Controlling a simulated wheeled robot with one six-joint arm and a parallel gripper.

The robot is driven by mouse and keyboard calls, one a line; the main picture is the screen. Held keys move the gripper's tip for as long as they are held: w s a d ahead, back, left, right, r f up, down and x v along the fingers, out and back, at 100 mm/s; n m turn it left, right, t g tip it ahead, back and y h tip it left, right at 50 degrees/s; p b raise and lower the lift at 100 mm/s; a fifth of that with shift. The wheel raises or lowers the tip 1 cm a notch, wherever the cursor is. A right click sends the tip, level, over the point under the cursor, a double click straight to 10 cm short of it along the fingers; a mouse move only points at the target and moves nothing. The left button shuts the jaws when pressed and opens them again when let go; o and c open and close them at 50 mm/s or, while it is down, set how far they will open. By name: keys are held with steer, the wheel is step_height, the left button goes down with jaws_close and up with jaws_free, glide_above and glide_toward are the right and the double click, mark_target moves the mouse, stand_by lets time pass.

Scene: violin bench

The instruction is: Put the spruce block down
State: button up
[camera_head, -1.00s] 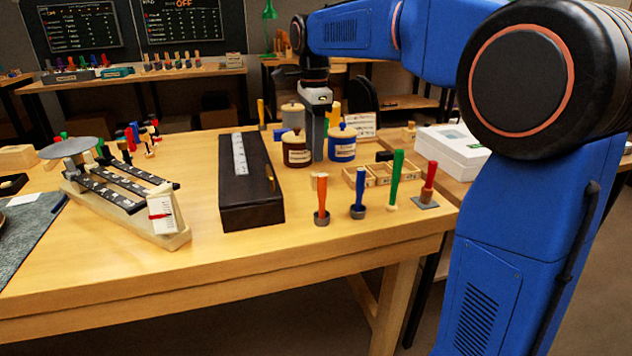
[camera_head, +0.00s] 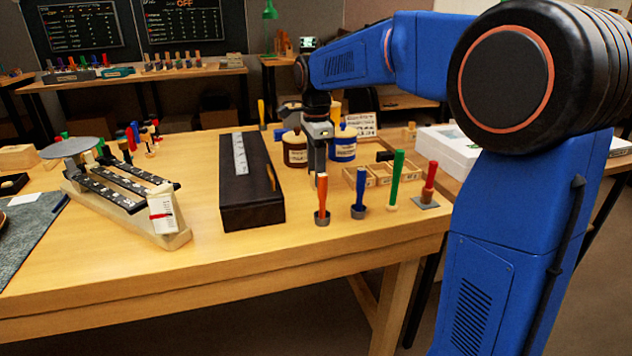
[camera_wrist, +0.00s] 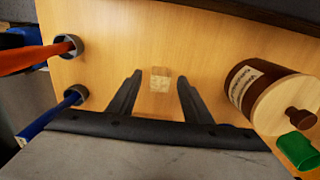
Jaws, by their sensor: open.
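A small pale wood block, which looks like the spruce block (camera_wrist: 160,79), sits on the bench top in the wrist view. My gripper (camera_wrist: 159,84) is open, with one dark finger on each side of the block and a gap on both sides. I cannot tell how far the fingertips are above the bench. In the head view my gripper (camera_head: 317,170) points down in front of the jars, behind the orange-handled tool. The block is mostly or wholly hidden there.
The orange-handled tool (camera_head: 322,200) and blue-handled tool (camera_head: 359,193) stand close in front. The brown jar (camera_head: 295,153) and blue jar (camera_head: 343,150) stand behind. A long black box (camera_head: 250,205) lies to the left. A divided wooden tray (camera_head: 380,176) is at the right.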

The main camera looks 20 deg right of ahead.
steer(key=shift+c, duration=0.6)
jaws_close()
steer(key=shift+r, duration=0.15)
step_height(320, 180, up, 10)
